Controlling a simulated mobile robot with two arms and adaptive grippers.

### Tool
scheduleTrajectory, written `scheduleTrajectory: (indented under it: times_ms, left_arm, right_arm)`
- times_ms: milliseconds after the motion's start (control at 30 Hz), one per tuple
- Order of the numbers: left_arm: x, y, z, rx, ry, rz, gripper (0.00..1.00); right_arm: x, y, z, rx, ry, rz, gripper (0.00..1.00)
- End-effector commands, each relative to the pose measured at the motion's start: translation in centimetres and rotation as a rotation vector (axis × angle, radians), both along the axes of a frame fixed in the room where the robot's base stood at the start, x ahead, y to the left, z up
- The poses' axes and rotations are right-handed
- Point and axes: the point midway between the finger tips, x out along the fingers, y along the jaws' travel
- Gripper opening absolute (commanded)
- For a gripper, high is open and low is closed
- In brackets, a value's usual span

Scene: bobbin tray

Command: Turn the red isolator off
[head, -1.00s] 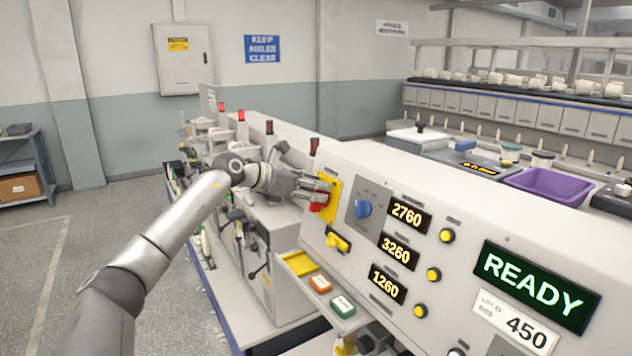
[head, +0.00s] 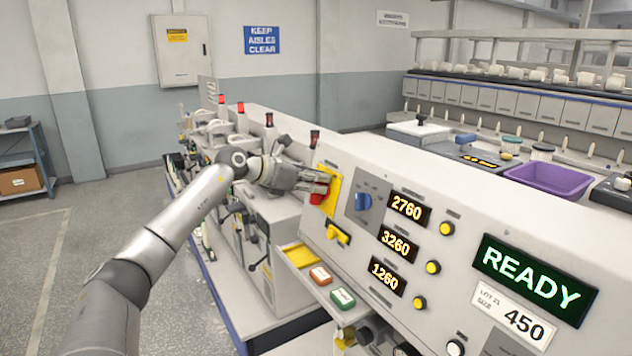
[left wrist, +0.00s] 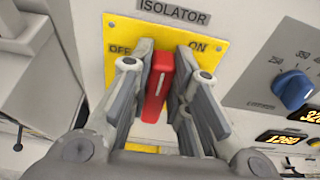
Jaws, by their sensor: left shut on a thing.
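The red isolator handle (left wrist: 158,86) stands on a yellow plate (left wrist: 122,34) marked OFF on the left and ON on the right. In the left wrist view the handle is roughly upright, leaning slightly toward the ON side at its top. My left gripper (left wrist: 160,92) is shut on the handle, with a finger on each side. In the head view the left gripper (head: 322,181) reaches the yellow plate from the left and partly hides the red handle (head: 317,198). My right gripper is not in view.
A blue rotary knob (head: 363,202) sits right of the isolator, and a yellow switch (head: 338,234) below it. A READY display (head: 533,280) is at the right. Machine parts crowd the left side.

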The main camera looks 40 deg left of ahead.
Motion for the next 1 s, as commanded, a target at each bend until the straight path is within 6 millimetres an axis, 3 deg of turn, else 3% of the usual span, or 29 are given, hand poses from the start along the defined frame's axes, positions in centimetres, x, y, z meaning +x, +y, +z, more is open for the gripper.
scheduleTrajectory:
  times_ms: [367, 1000]
  left_arm:
    - [0.1, 0.5, 0.2, -0.190, 0.055, 0.051, 0.00]
    - [0.3, 1.7, -0.5, -0.754, 0.217, 0.198, 0.00]
  right_arm:
    - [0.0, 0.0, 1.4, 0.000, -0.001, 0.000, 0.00]
    - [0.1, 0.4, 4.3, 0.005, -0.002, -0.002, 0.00]
